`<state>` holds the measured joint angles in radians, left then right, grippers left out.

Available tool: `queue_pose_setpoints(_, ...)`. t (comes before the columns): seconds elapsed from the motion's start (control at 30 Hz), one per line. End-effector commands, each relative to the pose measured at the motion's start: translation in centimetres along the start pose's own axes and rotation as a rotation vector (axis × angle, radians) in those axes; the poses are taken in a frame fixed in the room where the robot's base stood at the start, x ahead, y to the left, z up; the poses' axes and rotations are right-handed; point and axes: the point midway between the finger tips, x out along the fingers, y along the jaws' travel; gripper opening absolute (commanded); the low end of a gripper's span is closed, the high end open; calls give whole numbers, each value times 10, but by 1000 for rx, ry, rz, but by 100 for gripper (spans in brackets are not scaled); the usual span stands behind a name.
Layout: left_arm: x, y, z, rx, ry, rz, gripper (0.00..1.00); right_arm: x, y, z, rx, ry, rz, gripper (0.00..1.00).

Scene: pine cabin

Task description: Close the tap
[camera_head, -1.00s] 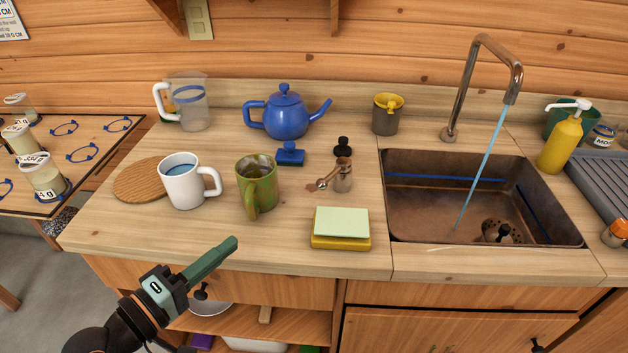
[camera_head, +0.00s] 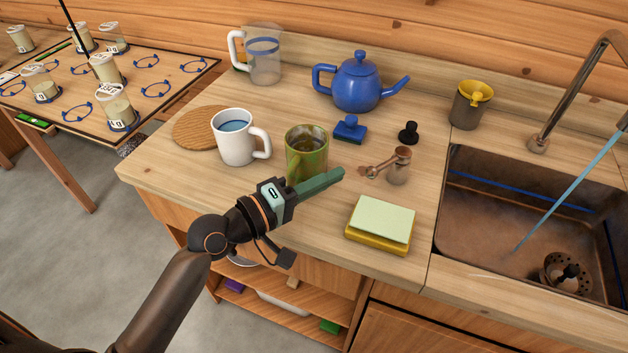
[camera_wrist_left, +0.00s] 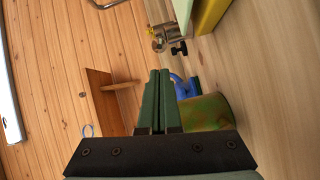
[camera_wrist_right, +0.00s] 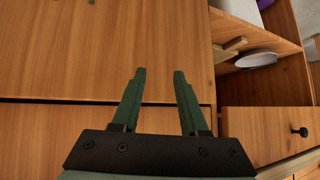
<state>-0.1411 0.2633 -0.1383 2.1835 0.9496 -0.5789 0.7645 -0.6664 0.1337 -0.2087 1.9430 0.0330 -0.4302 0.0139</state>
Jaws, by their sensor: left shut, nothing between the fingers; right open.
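The tap (camera_head: 568,95) is a bare metal arched pipe standing behind the sink (camera_head: 480,230) at the right of the head view. Its spout end is cut off by the right edge. A blue stream of water (camera_head: 570,190) runs from it into the sink. No tap handle can be made out. My left gripper (camera_head: 341,173) is shut and empty, over the counter in front of the green mug, well left of the tap. Its closed fingers also show in the left wrist view (camera_wrist_left: 158,75). My right gripper (camera_wrist_right: 158,75) is open and empty, facing wooden cabinet fronts.
Near my left fingers are the green mug (camera_head: 307,150), a small copper pot (camera_head: 397,166) and a yellow block with a pale green top (camera_head: 382,222). A white mug (camera_head: 236,137), blue teapot (camera_head: 358,83) and grey-brown cup (camera_head: 470,105) stand farther off. The front counter strip is mostly bare.

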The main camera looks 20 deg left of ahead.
Motion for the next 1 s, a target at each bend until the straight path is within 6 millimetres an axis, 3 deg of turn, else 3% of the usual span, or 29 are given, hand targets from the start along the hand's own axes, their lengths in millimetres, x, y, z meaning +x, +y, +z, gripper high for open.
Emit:
queue_pose_setpoints(0.1,21,2,0,0,0,2,0,-2,2,1,1,-3,6,43)
queue_pose_setpoints(0.3,40,0,0,1,0,-1,0,-3,6,3,2,-7,13,43)
queue_pose_setpoints(1.0,46,0,1,0,1,-1,0,-3,4,-1,1,-3,8,43)
